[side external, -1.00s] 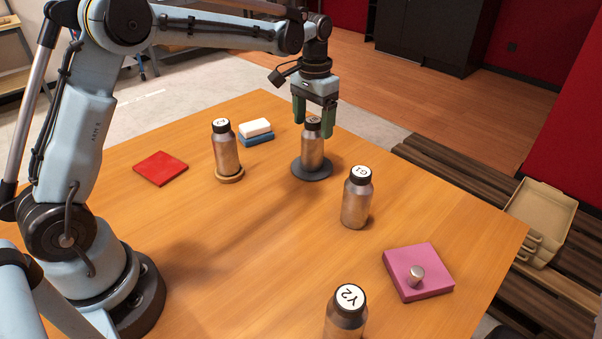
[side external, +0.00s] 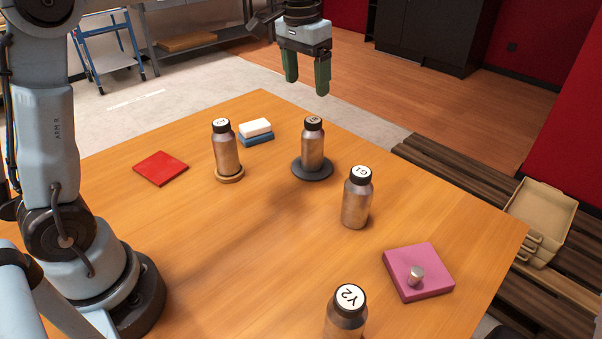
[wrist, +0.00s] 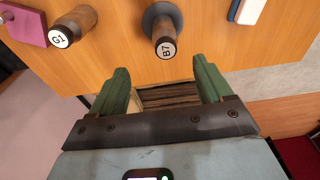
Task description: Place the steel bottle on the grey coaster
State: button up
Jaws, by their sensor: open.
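A steel bottle (side external: 313,147) with a black cap and a round white label stands upright on the round dark grey coaster (side external: 319,176) near the far side of the table. In the wrist view the same bottle (wrist: 164,35) shows the label B7, with the coaster (wrist: 148,15) around its base. My gripper (side external: 307,88) is open and empty, raised above and behind the bottle and apart from it. Its green fingers also show spread in the wrist view (wrist: 161,85).
Other steel bottles are G1 (side external: 357,200), Y2 (side external: 346,315) and one (side external: 225,150) on a wooden coaster (side external: 229,176). A red square (side external: 161,168), a white block (side external: 255,127) on a blue one (side external: 257,140), and a pink block (side external: 428,266) with a metal cylinder (side external: 416,275) lie around.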

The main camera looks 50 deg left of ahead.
jog(key=s+d+f+t, duration=0.1)
jog(key=s+f+t, duration=0.2)
jog(key=s, duration=0.5)
jog(key=s+d+f+t, duration=0.1)
jog(key=s+f+t, duration=0.1)
jog(key=s+f, duration=0.3)
jog(key=s, duration=0.4)
jog(key=shift+d+t, duration=0.3)
jog(key=shift+t, duration=0.1)
